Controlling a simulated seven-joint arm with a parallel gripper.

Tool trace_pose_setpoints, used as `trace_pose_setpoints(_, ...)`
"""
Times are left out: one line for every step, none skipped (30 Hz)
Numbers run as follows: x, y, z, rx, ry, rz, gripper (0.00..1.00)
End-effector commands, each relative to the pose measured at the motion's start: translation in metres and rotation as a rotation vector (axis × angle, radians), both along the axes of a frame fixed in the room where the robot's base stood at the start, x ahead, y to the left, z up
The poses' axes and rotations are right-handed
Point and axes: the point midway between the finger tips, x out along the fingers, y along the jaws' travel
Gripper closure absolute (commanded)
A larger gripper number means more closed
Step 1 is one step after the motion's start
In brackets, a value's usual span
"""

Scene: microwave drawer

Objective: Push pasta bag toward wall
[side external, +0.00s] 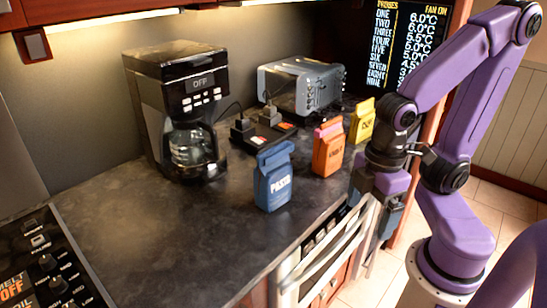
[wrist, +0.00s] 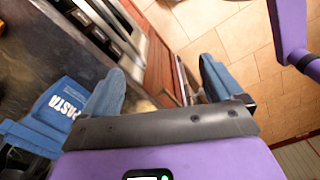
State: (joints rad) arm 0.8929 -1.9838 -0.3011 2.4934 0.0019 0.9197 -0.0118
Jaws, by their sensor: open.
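The pasta bag (side external: 273,177) is blue with a white PASTA label. It stands upright near the front edge of the dark counter, apart from the wall behind. It also shows at the left of the wrist view (wrist: 58,108), lying to the left of the fingers. My gripper (side external: 375,215) points down in front of the counter edge, to the right of the bag and apart from it. In the wrist view its two blue fingers (wrist: 160,85) are spread with nothing held between them.
An orange bag (side external: 328,150) and a yellow bag (side external: 362,121) stand right of the pasta bag. A drawer front with a handle (side external: 325,262) is below the counter.

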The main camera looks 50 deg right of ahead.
Motion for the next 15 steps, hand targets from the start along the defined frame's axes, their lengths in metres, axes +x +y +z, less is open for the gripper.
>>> trace_pose_setpoints(0.004,0.002,0.002,0.001,-0.001,0.002,0.06)
trace_pose_setpoints(0.007,0.003,0.004,0.000,-0.001,0.005,0.06)
trace_pose_setpoints(0.012,0.006,0.006,0.000,-0.002,0.011,0.06)
trace_pose_setpoints(0.016,0.008,0.009,-0.001,-0.002,0.018,0.06)
trace_pose_setpoints(0.021,0.010,0.012,-0.002,-0.002,0.024,0.06)
trace_pose_setpoints(0.029,0.013,0.016,-0.002,-0.004,0.034,0.06)
trace_pose_setpoints(0.035,0.015,0.019,-0.004,-0.003,0.043,0.06)
trace_pose_setpoints(0.042,0.017,0.023,-0.004,-0.004,0.052,0.06)
trace_pose_setpoints(0.050,0.019,0.028,-0.005,-0.004,0.063,0.06)
trace_pose_setpoints(0.057,0.021,0.031,-0.007,-0.005,0.074,0.06)
trace_pose_setpoints(0.064,0.022,0.035,-0.008,-0.004,0.083,0.06)
trace_pose_setpoints(0.073,0.024,0.040,-0.008,-0.006,0.095,0.06)
trace_pose_setpoints(0.080,0.025,0.043,-0.010,-0.004,0.104,0.06)
trace_pose_setpoints(0.087,0.026,0.047,-0.011,-0.005,0.114,0.06)
trace_pose_setpoints(0.096,0.027,0.052,-0.012,-0.005,0.126,0.06)
